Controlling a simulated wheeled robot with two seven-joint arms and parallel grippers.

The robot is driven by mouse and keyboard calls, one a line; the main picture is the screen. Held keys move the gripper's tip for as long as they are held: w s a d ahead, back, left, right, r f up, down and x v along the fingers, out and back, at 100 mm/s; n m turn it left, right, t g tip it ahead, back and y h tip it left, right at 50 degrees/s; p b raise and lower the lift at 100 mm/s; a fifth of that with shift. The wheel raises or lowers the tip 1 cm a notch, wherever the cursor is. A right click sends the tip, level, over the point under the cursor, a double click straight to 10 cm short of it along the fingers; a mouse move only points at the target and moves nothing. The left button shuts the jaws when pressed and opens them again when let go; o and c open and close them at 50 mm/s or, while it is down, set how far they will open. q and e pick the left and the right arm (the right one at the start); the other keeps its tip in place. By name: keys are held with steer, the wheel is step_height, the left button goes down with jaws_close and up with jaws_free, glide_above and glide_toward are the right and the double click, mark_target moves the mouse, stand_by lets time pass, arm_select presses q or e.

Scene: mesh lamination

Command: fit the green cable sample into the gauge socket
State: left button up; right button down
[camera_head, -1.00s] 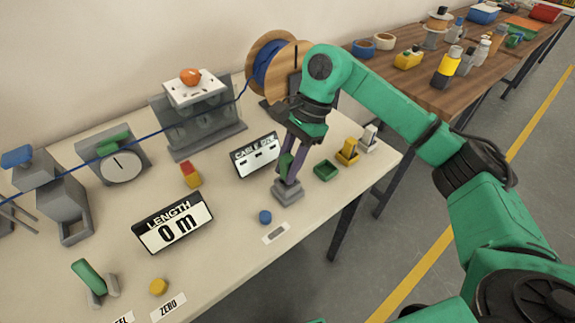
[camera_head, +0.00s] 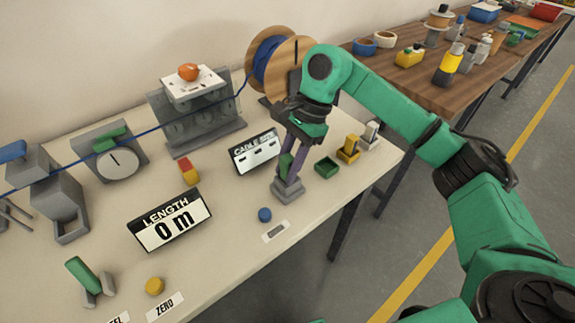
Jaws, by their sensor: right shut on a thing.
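The green cable sample (camera_head: 286,165) is upright between the fingers of my right gripper (camera_head: 291,173), which is shut on it. The gripper points down right over the grey gauge socket (camera_head: 287,192). The sample's lower end is at the socket, partly hidden by the fingers, so I cannot tell how deep it sits. A "CABLE" sign (camera_head: 255,151) stands just left of the socket. My left gripper is not in view.
A small green tray (camera_head: 327,167) and yellow and white samples in holders (camera_head: 348,149) stand right of the socket. A blue button (camera_head: 264,214) is in front. A cable spool (camera_head: 277,65) stands behind. The length display (camera_head: 170,225) reads 0 m.

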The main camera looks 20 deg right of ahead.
steer(key=shift+f, duration=0.2)
steer(key=c, duration=0.5)
jaws_free()
steer(key=shift+c, duration=0.2)
steer(key=v, duration=0.7)
steer(key=shift+r+b, duration=0.2)
steer(key=shift+b, duration=0.2)
steer(key=p, duration=0.2)
glide_toward(292, 156)
steer(key=shift+w+d+r, duration=0.2)
steer(key=shift+d+r, duration=0.15)
steer(key=shift+r, duration=0.05)
